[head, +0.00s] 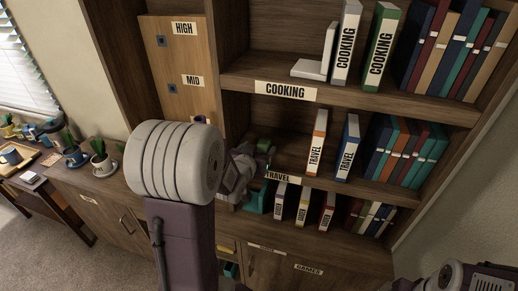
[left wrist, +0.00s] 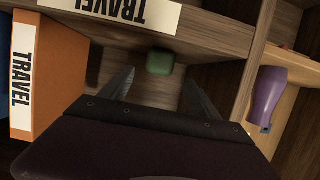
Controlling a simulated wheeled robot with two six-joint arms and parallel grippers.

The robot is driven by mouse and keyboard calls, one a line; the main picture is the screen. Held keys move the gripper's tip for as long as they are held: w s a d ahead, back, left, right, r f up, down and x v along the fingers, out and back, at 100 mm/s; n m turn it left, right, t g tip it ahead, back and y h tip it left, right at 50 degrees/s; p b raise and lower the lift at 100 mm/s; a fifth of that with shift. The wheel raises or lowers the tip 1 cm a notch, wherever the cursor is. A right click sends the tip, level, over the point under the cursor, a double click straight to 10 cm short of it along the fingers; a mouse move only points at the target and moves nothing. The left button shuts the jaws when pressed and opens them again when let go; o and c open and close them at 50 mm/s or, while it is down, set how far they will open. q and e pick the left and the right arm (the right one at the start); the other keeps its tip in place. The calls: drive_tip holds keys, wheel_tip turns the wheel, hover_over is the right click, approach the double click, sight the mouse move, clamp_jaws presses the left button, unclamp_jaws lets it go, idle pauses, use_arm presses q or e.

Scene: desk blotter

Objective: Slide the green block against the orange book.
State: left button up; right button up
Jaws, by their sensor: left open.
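The green block (head: 264,145) sits on the TRAVEL shelf near its left end, left of the orange book (head: 317,142), with a clear gap between them. The orange book stands upright with a TRAVEL label on its spine. My left gripper (head: 247,160) is at the shelf's left front, close to the block. In the left wrist view the open fingers (left wrist: 159,76) point at the green block (left wrist: 159,62), which shows between and just beyond the tips. The orange book (left wrist: 72,62) is left of the fingers there.
A blue TRAVEL book (head: 348,147) stands right of the orange one, then a row of several books (head: 407,150). The COOKING shelf (head: 350,98) is above. A purple vase (left wrist: 265,95) stands beyond a divider on the right in the wrist view.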

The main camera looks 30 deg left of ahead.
sight(267, 141)
use_arm(q)
drive_tip(key=shift+w+d+f, duration=0.1)
drive_tip(key=shift+w, duration=0.25)
drive_tip(key=p+x, duration=0.1)
drive_tip(key=x, duration=0.8)
drive_tip(key=shift+w+f, duration=0.1)
clamp_jaws()
